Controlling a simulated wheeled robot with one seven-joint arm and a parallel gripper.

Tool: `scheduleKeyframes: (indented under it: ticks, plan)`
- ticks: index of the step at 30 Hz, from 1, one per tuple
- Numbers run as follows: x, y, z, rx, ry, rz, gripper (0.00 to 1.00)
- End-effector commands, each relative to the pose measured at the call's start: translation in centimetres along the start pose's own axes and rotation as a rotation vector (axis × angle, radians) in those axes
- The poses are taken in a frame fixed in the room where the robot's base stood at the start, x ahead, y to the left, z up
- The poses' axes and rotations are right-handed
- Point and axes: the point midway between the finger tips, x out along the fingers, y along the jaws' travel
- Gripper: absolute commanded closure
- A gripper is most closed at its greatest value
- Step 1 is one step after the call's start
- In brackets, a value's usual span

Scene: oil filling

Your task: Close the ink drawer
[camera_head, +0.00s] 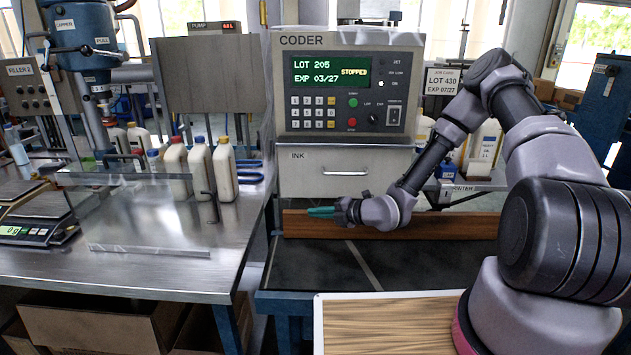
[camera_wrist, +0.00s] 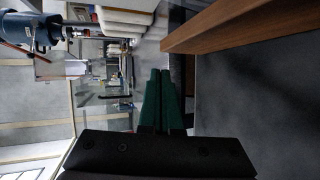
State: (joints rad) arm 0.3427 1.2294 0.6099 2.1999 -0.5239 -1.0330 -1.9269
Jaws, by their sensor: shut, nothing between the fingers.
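The ink drawer (camera_head: 345,173) is a pale grey front marked INK, with a horizontal bar handle, under the coder (camera_head: 350,85). A narrow band shows along its top edge; I cannot tell from this view how far it stands out. My gripper (camera_head: 320,212) is below the drawer front, in front of a brown wooden rail, with its green fingers pointing left. It is apart from the handle. In the wrist view my gripper (camera_wrist: 161,85) has its green fingers together and empty. The drawer is not clearly visible there.
The brown rail (camera_head: 430,224) runs across the dark conveyor belt (camera_head: 400,262) under the drawer. A steel table (camera_head: 160,250) on the left holds several capped bottles (camera_head: 200,168) and a clear guard. The coder's screen reads STOPPED.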

Motion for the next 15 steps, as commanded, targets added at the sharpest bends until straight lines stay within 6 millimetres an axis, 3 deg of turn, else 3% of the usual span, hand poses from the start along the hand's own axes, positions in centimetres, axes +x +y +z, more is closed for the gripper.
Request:
scheduleKeyframes:
  ticks: [3, 9, 15]
  plan:
    - [-3.2, 1.1, 1.4, 0.077, -0.138, 0.157, 1.00]
    - [-6.5, 2.6, 3.1, 0.115, -0.281, 0.297, 1.00]
    - [-5.8, 3.3, 3.7, 0.114, -0.302, 0.317, 1.00]
